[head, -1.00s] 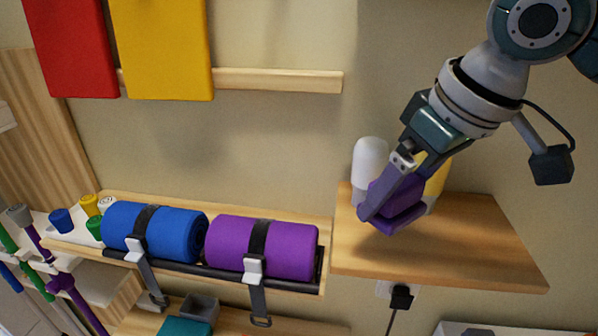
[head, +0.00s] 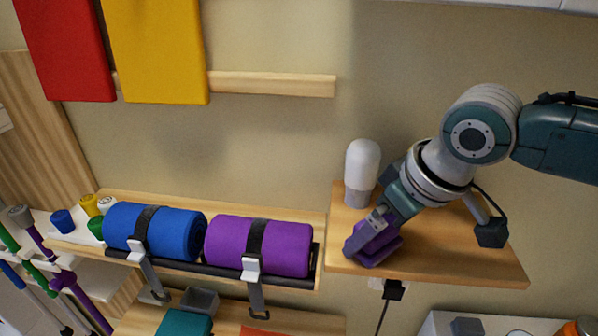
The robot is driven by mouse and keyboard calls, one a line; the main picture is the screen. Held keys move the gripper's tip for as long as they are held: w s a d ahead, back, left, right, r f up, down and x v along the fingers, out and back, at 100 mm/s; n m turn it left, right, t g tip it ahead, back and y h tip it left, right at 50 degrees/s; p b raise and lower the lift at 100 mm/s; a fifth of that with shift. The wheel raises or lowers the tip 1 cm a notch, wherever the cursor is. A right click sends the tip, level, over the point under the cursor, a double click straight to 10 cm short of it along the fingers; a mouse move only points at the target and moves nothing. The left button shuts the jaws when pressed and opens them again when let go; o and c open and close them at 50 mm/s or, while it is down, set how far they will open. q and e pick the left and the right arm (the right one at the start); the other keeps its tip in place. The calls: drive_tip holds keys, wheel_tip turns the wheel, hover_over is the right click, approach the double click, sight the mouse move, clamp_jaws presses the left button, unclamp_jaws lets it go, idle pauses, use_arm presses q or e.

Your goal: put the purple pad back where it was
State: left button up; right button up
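My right gripper (head: 367,240) comes in from the right and is shut on a small purple pad (head: 385,247). The gripper fingers cover part of the pad. The pad is over the front left part of the wooden shelf (head: 480,262), low and close to its top; I cannot tell whether it touches. A white rounded bottle (head: 361,172) stands on this shelf just behind the gripper. My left gripper is not in view.
A blue roll (head: 165,232) and a purple roll (head: 262,245) lie strapped on the rack to the left. Red (head: 66,50) and yellow (head: 155,50) slabs hang above. A white surface with items (head: 440,325) is below right. The shelf's right part is clear.

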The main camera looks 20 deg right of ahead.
drive_tip(key=b+v, duration=0.1)
drive_tip(key=v, duration=1)
drive_tip(key=s+a+f+n+y, duration=0.1)
drive_tip(key=s+a+f, duration=0.5)
drive_tip(key=s+a, duration=0.3)
drive_tip(key=s+d+f+m+h, duration=0.1)
drive_tip(key=s+d, duration=0.1)
drive_tip(key=s, duration=0.5)
drive_tip(key=shift+s+f+m+g+h, duration=0.3)
drive_tip(key=shift+s+m+g+h, duration=0.1)
drive_tip(key=shift+r, duration=0.1)
wheel_tip(320, 180, up, 10)
drive_tip(key=p, duration=1)
